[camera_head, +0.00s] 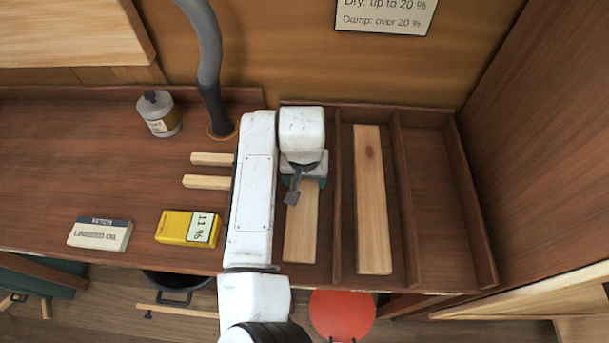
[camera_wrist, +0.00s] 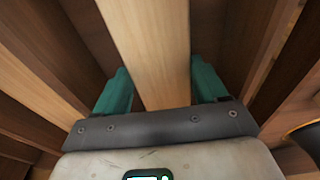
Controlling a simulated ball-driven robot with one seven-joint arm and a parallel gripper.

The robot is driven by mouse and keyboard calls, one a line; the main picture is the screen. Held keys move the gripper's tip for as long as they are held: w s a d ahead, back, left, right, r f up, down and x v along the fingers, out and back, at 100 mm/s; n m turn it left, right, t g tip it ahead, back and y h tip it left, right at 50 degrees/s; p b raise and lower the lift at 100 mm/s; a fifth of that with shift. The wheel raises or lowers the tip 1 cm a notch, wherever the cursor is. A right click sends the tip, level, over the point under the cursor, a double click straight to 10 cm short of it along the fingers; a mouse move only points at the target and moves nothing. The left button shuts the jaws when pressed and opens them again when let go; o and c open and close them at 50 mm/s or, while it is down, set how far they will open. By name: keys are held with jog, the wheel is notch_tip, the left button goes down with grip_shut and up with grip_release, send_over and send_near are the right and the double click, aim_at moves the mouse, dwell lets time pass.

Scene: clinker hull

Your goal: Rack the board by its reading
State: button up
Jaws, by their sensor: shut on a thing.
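My gripper (camera_head: 304,172) is shut on a pale wooden board (camera_head: 301,228), gripping it near its far end. In the wrist view the board (camera_wrist: 150,45) runs between the two teal fingers (camera_wrist: 161,90). The board lies lengthwise in or just above the left compartment of the brown rack (camera_head: 434,190); whether it touches the rack floor I cannot tell. A wall sign (camera_head: 385,14) says Dry: up to 20 %, Damp: over 20 %.
Another board (camera_head: 371,200) lies in the rack's middle compartment; the right compartment is empty. Two short wooden strips (camera_head: 206,182) stick out left of my arm. A linseed oil box (camera_head: 100,234), a jar (camera_head: 158,114) and a grey hose (camera_head: 212,80) stand on the bench. A red round seat (camera_head: 342,314) is below.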

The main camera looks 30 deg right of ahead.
jog(key=o, duration=1.2)
jog(key=shift+o, duration=0.2)
